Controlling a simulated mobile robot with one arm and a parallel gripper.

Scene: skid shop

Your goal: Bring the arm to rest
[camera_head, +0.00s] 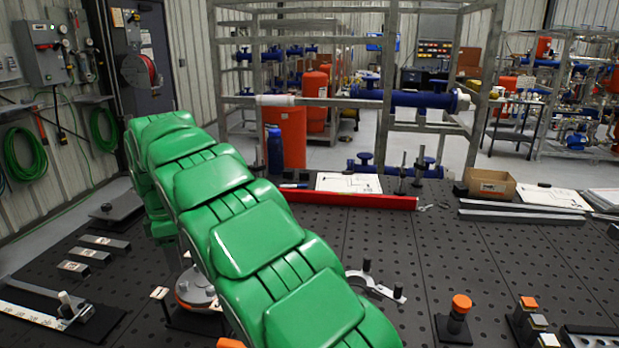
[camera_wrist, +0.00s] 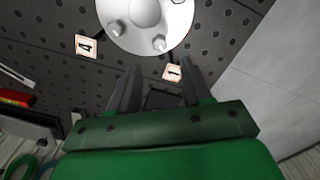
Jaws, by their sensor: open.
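My gripper (camera_wrist: 160,72) shows in the wrist view with its two dark fingers apart and nothing between them. Just beyond the fingertips is a pale round metal part (camera_wrist: 145,18) with bolt heads, cut by the top of the view. I cannot tell whether the fingers touch it. In the head view my green arm reaches from the bottom centre up to the left over the table, and my gripper cannot be made out there.
The black perforated table (camera_head: 420,250) holds a grey and orange round part (camera_head: 195,290) close by my arm, a curved bracket (camera_head: 375,285), an orange-topped post (camera_head: 461,305) and a red beam (camera_head: 350,199). Table right of my arm is partly clear.

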